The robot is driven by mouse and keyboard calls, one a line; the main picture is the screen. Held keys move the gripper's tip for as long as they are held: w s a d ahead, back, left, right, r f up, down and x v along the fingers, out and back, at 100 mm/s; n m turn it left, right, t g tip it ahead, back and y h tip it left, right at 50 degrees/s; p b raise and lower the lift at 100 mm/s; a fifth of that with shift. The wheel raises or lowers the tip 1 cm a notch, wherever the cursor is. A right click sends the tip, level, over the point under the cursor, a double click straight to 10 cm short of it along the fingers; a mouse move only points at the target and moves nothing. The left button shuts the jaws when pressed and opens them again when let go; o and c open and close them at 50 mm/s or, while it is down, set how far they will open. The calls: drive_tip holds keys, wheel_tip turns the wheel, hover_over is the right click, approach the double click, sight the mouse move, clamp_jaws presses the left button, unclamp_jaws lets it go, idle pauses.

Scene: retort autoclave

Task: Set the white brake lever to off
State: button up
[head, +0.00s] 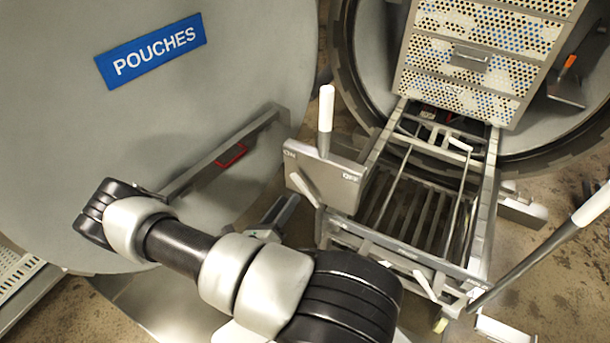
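The white brake lever (326,109) stands nearly upright on a grey box (324,178) at the left side of the cart frame. The box is marked ON at its left end and OFF at its right end. The lever rises between the two marks. My arm crosses the lower left of the view. A dark grey part just behind the arm, below and left of the box, may be my gripper (279,214). It is apart from the lever, mostly hidden, and its fingers cannot be made out.
A large round door (150,120) with a blue POUCHES sign (151,51) fills the left. A perforated crate stack (470,55) stands in the vessel opening behind the cart frame (480,215). A long white-handled bar (540,253) slants at the right.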

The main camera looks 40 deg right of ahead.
sight(302, 182)
drive_tip(key=x, duration=1.2)
drive_tip(key=shift+d, duration=0.25)
clamp_jaws()
